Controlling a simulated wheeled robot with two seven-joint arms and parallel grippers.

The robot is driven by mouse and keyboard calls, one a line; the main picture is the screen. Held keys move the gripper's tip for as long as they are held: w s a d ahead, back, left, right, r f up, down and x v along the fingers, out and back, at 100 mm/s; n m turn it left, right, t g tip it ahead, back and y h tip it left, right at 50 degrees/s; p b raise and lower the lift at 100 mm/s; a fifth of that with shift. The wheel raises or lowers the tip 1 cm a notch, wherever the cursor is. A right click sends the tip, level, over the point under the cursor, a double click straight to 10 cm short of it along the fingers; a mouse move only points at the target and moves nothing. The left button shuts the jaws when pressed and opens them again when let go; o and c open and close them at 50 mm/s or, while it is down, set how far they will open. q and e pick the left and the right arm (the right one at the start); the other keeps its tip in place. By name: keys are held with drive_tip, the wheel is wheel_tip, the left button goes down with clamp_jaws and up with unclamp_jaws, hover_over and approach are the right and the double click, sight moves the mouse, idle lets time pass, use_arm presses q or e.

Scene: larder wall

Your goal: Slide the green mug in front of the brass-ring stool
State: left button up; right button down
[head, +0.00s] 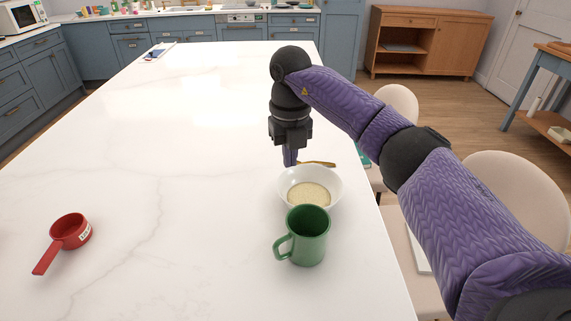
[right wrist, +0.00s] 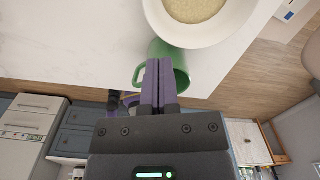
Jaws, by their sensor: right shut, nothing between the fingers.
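The green mug (head: 308,238) stands upright near the right edge of the white counter (head: 170,150), its handle to the left. My right gripper (head: 290,163) points down beyond the white bowl, with its fingers shut and empty. In the right wrist view the shut fingers (right wrist: 159,82) overlap the green mug (right wrist: 183,66); I cannot tell whether they touch it. Pale stools (head: 500,190) stand along the counter's right side, another farther back (head: 398,105). My arm hides parts of them, and no brass ring shows. My left gripper is not in view.
A white bowl (head: 284,187) of pale grains sits directly behind the mug. A gold-coloured utensil (head: 318,163) lies beyond it. A red measuring cup (head: 70,231) lies at the left. The counter between is clear. A small teal thing (head: 363,158) shows beside the counter's right edge.

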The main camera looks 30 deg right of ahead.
wheel_tip(320, 180, down, 8)
drive_tip(key=shift+f+b, duration=0.1)
drive_tip(key=shift+b, duration=0.7)
drive_tip(key=s, duration=0.2)
drive_tip(key=s+p, duration=0.1)
drive_tip(key=shift+s+a+r, duration=0.2)
drive_tip(key=shift+a+r, duration=0.15)
drive_tip(key=shift+a, duration=0.05)
drive_tip(key=shift+s+a, duration=0.1)
drive_tip(key=shift+s, duration=0.15)
